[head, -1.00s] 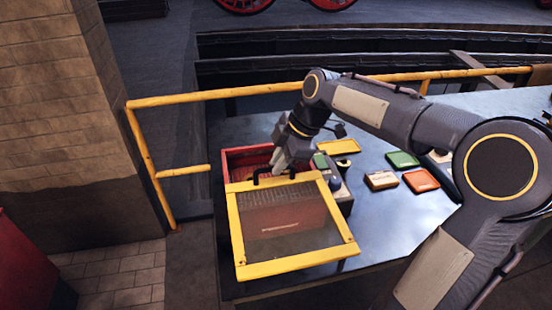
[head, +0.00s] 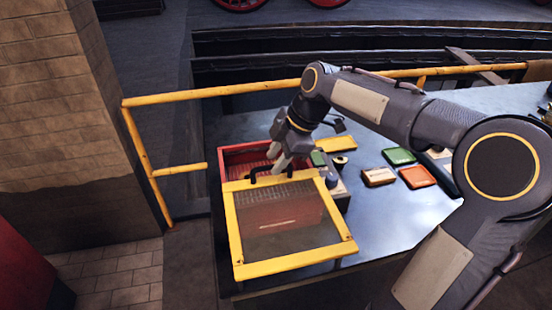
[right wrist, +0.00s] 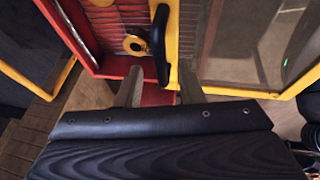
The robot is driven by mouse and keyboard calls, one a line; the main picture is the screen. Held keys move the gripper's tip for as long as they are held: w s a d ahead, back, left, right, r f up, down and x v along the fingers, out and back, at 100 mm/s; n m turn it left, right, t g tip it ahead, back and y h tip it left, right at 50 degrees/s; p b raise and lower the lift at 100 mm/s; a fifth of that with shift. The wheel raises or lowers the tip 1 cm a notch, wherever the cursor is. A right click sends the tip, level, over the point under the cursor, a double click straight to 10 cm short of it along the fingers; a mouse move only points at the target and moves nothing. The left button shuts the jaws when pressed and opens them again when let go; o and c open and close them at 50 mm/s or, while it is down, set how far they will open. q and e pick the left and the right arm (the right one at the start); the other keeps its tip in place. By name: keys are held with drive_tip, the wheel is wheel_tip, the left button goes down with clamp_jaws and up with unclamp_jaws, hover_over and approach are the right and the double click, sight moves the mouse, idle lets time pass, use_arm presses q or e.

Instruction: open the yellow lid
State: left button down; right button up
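The yellow lid (head: 290,263) has a see-through pane and a black handle (head: 266,176) on its far edge. In the right wrist view the black handle (right wrist: 160,42) points down towards the gap between the fingertips (right wrist: 158,90), next to the yellow frame (right wrist: 187,45). I cannot tell whether a finger touches it. My left gripper is not in view.
A yellow tray (head: 337,144), a green box (head: 398,156), an orange box (head: 417,176) and a tan box (head: 378,177) lie on the blue-grey table (head: 390,215) to the right. A yellow railing (head: 215,92) runs behind. A brick pillar (head: 60,120) stands left.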

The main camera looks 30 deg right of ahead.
drive_tip(key=v, duration=0.7)
idle(0.4)
